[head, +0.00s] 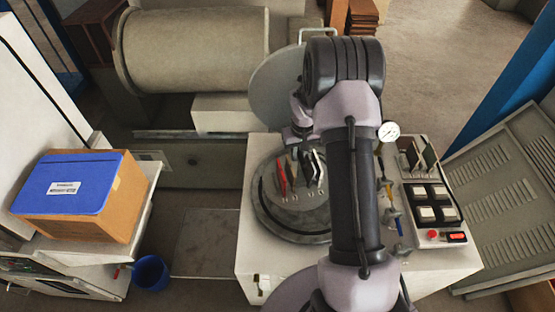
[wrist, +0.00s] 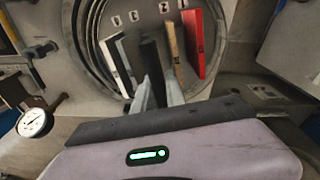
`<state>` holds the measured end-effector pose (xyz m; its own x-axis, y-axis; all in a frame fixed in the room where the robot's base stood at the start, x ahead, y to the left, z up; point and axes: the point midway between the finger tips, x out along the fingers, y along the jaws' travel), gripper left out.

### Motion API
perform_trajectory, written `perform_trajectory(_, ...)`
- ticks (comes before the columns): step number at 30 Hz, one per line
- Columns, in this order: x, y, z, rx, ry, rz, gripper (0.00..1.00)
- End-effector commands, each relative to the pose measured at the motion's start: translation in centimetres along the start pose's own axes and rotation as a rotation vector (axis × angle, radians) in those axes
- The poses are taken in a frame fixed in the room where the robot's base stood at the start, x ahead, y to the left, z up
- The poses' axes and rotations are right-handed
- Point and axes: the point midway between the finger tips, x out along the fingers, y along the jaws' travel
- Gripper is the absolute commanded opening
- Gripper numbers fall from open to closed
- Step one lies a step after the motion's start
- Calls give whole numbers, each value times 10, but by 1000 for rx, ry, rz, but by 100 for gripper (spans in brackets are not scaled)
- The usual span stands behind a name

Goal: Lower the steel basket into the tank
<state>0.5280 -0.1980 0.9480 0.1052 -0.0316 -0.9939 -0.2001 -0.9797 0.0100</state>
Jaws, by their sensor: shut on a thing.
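The steel basket (head: 275,205) is a round grey plate with several upright tiles in it: red (wrist: 194,42), tan, pale grey and dark. It lies over or within the round mouth of the tank (head: 288,235) on the white bench; how deep it sits I cannot tell. In the wrist view, curved rims (wrist: 88,50) ring the basket. My gripper (wrist: 158,98) is above its middle, its fingers shut on a dark upright piece (wrist: 151,62) between the tiles, which looks like the basket's handle. In the head view, my arm hides part of the basket and tank.
A round grey lid (head: 277,90) stands open behind the tank. A dial gauge (head: 389,132) and a button panel (head: 432,205) are on the right. A cardboard box with a blue top (head: 75,185) sits at left, above a blue bucket (head: 150,272).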

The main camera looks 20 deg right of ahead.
Motion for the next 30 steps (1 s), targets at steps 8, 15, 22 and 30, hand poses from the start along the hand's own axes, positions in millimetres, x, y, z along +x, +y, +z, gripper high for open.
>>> perform_trajectory(8, 5, 47, -12, 43, -1, 6, 0)
perform_trajectory(15, 14, 55, -12, 49, -1, 7, 0)
perform_trajectory(22, 35, 54, -10, 49, -1, 7, 0)
perform_trajectory(30, 48, 54, -8, 49, -1, 8, 0)
